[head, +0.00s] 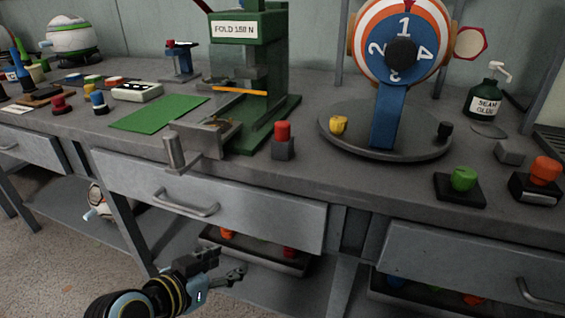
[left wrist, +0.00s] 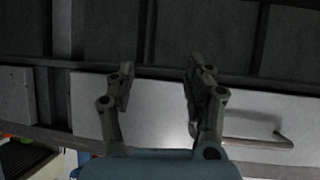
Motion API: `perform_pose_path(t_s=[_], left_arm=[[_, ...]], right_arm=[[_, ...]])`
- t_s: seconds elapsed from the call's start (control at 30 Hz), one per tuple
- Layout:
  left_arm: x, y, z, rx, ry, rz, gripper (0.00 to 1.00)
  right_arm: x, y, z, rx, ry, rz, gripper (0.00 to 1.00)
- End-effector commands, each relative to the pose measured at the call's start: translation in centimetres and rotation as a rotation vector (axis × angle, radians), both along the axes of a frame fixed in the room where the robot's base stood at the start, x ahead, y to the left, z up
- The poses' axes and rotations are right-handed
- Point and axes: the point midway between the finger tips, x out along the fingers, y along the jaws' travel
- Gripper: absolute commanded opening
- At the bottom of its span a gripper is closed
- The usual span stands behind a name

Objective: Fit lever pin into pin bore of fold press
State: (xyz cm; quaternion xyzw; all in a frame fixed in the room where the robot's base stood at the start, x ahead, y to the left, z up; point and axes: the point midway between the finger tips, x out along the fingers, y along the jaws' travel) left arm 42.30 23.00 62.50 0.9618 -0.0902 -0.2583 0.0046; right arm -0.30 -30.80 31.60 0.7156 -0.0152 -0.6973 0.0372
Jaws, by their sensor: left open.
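A red-topped peg (head: 283,131) stands upright in a grey block right of the press base. I cannot tell which piece is the lever pin, and the pin bore is not clear. My left gripper (head: 228,264) is open and empty, below the bench top in front of the drawers. In the left wrist view its open fingers (left wrist: 160,78) face a drawer front.
A green mat (head: 158,113) lies left of the press. A numbered dial (head: 383,75) on a blue stand occupies a round tray (head: 335,133) to the right. A drawer handle (head: 186,204) sticks out near my gripper. A lower tray (head: 265,258) holds coloured pieces.

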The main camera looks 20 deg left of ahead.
Motion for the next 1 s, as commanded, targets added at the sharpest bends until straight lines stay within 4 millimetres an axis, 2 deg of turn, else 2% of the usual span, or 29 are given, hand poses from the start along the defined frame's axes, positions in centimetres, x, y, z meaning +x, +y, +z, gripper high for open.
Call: perform_pose_path(t_s=[0.03,0.1,0.2,0.3,0.4,0.47,0.63,0.87,1.0], left_arm=[[1.9,-1.0,4.9,-0.018,-0.113,-0.027,0.53],[3.4,-2.0,10.8,-0.035,-0.237,-0.058,0.53],[4.2,-3.0,17.2,-0.051,-0.373,-0.088,0.53],[4.3,-3.5,21.2,-0.061,-0.464,-0.102,0.53],[4.7,-3.8,23.3,-0.066,-0.51,-0.107,0.53],[5.4,-4.0,23.8,-0.067,-0.521,-0.107,0.53],[8.2,-4.9,23.9,-0.069,-0.522,-0.107,0.53],[10.1,-5.6,23.9,-0.067,-0.519,-0.108,0.53],[12.1,-6.6,24.2,-0.07,-0.519,-0.107,0.53]], right_arm=[[-0.3,0.2,-0.7,0.002,0.005,-0.001,0.4],[-0.5,0.4,-0.9,0.005,0.008,-0.002,0.4],[-0.7,0.9,-1.3,0.011,0.011,-0.005,0.4],[-0.8,1.1,-1.4,0.012,0.012,-0.005,0.4],[-0.8,0.8,-1.4,0.01,0.012,-0.004,0.4],[-0.7,0.7,-1.2,0.008,0.011,-0.003,0.4],[-0.6,0.3,-0.8,0.004,0.008,-0.001,0.4],[-0.4,0.0,-0.6,0.0,0.006,0.001,0.4],[-0.2,0.0,-0.1,0.0,0.003,0.0,0.4]])
